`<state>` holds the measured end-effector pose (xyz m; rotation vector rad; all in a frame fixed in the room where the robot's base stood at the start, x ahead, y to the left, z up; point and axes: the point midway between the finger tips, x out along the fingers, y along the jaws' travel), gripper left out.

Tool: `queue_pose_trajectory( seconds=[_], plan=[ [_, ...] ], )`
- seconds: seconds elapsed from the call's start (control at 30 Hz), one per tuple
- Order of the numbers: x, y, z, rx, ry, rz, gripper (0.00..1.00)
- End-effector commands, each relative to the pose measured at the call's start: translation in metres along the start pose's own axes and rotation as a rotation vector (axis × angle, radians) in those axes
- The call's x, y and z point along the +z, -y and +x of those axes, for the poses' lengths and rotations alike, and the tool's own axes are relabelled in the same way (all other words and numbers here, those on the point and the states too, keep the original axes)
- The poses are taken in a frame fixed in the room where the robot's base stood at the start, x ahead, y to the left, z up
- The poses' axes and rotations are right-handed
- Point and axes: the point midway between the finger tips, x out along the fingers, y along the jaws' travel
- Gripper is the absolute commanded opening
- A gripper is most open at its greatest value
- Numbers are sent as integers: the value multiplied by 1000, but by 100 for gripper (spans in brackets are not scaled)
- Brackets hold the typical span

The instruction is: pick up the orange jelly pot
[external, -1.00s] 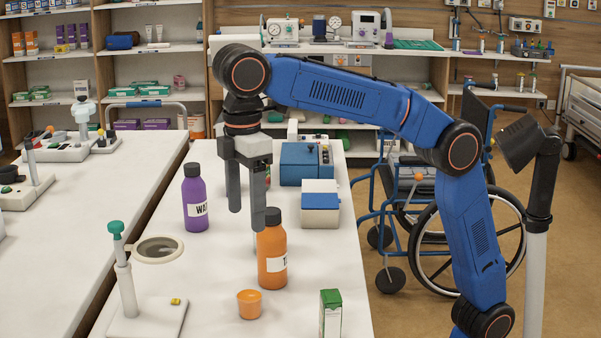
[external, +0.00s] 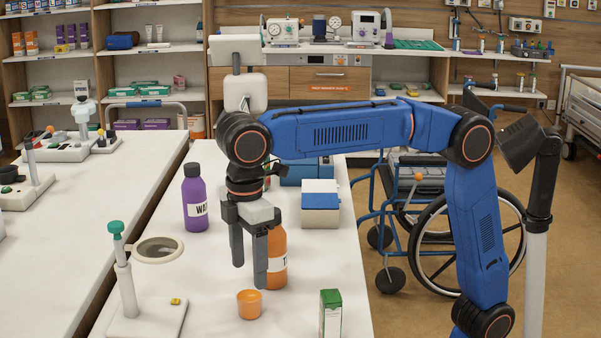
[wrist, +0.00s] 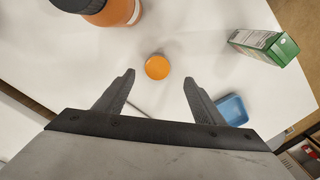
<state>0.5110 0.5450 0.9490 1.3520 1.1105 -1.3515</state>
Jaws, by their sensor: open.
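The orange jelly pot (external: 249,304) is a small cup standing upright on the white table, near its front. In the wrist view the jelly pot (wrist: 157,67) shows from above as an orange disc, ahead of the fingertips and between their lines. My gripper (external: 249,276) points down above the table, behind and above the pot. In the wrist view my gripper (wrist: 158,77) has its two fingers wide apart with nothing between them. The pot is clear of both fingers.
An orange bottle (external: 277,262) stands close behind the gripper, partly hidden by it. A purple bottle (external: 195,203) is to the left. A green-and-white box (external: 330,314) stands right of the pot. A stand with a ring lens (external: 158,249) is at left. A blue item (wrist: 231,110) shows in the wrist view.

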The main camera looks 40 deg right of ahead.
Motion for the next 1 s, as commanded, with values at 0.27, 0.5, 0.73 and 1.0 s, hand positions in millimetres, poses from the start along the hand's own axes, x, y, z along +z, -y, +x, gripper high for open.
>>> queue_pose_trajectory(
  seconds=[0.27, 0.5, 0.73, 1.0],
  plan=[
    [0, 0, 34, 0, 2, 0, 63],
    [0, -3, 51, 0, 3, 1, 63],
    [0, -6, 80, 0, 2, 0, 63],
    [-1, -5, 89, 0, -1, 0, 63]
  ],
)
